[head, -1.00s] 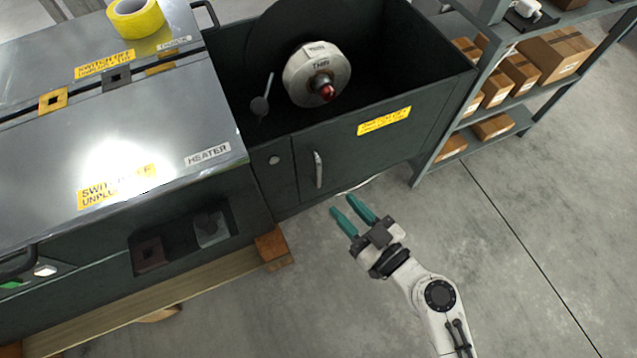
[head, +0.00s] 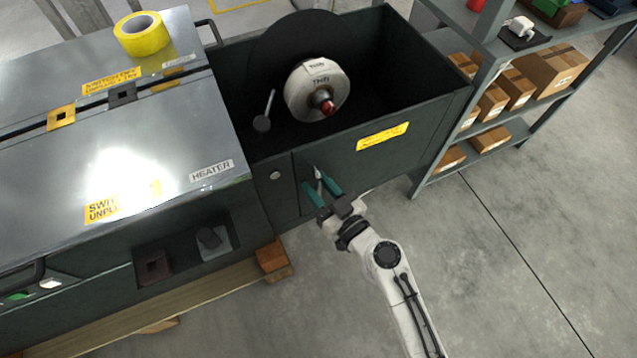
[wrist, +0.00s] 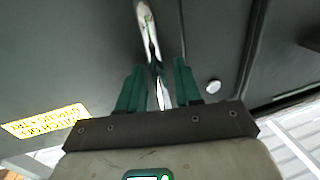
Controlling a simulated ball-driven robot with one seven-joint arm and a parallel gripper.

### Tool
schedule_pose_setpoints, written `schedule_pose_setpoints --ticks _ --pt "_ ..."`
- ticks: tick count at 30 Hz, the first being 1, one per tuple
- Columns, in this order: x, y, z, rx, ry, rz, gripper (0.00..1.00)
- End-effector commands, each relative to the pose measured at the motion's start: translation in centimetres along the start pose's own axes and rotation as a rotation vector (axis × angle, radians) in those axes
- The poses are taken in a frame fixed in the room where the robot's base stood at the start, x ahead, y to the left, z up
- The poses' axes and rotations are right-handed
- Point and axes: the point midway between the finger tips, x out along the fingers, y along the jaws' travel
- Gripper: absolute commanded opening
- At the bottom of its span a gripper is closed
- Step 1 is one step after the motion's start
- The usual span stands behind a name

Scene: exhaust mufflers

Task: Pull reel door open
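The reel door (head: 362,147) is the dark front panel of the reel compartment, with a yellow warning label, and it looks closed. Its slim metal handle (head: 317,173) stands upright near the panel's left side. My gripper (head: 318,182) is at the handle, with its teal fingers apart. In the wrist view the silver handle (wrist: 149,40) runs down between the two open fingers (wrist: 158,85). A gap shows on each side, so the fingers do not look closed on it. The handle's lower end is partly hidden by the gripper.
The reel (head: 318,90) sits inside the open-topped compartment. The heater cabinet (head: 130,150) stands to the left, with a wooden block (head: 272,257) below it. A shelf rack (head: 450,120) with cardboard boxes is at the right. The concrete floor (head: 500,280) in front is clear.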

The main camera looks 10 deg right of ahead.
Motion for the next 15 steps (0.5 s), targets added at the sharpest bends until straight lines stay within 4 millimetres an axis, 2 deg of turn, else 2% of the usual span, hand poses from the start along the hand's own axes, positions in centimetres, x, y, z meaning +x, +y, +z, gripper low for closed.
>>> schedule_pose_setpoints --ticks 8,15 --pt "0.13 -0.03 0.03 0.0 0.0 0.0 0.34" --pt "0.12 -0.02 0.02 0.0 0.0 -0.001 0.12"
